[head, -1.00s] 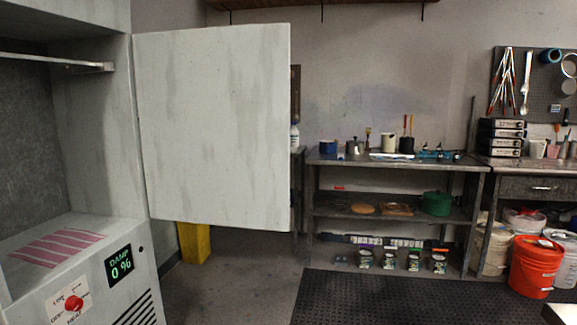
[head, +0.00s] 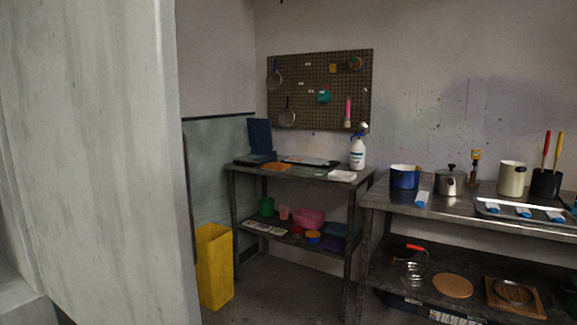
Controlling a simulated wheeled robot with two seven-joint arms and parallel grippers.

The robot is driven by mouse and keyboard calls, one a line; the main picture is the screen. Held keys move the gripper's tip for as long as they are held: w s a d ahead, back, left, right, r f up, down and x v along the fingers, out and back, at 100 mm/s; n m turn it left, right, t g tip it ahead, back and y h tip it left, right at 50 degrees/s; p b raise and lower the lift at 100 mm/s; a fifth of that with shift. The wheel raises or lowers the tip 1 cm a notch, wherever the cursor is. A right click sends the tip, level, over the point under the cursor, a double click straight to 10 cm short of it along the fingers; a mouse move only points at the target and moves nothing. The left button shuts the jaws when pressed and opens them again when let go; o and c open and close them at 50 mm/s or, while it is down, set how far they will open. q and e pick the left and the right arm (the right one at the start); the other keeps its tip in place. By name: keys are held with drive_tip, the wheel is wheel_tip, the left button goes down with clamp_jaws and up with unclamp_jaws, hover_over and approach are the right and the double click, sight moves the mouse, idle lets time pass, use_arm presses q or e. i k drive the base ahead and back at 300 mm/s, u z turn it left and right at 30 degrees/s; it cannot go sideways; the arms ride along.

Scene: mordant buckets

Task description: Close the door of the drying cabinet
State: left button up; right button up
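The drying cabinet's door (head: 95,150) is a large pale grey panel with darker streaks. It fills the left side of the head view, close to me, and stands open. A pale part of the cabinet (head: 22,300) shows at the lower left corner. The door's top and bottom edges run out of view or are hidden, and the cabinet's inside is not visible. Neither of my grippers is in view.
A yellow bin (head: 213,265) stands on the floor just beyond the door. A metal shelf table (head: 300,172) with a white bottle (head: 357,151) stands behind it. A longer metal bench (head: 450,207) with pots is at the right. Some grey floor (head: 285,285) is clear.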

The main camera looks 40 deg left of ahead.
sight(89, 90)
drive_tip(key=i, duration=1.65)
drive_tip(key=u, duration=3.7)
drive_tip(key=i, duration=0.5)
drive_tip(key=u, duration=1)
drive_tip(key=k, duration=1.1)
drive_tip(key=z, duration=0.8)
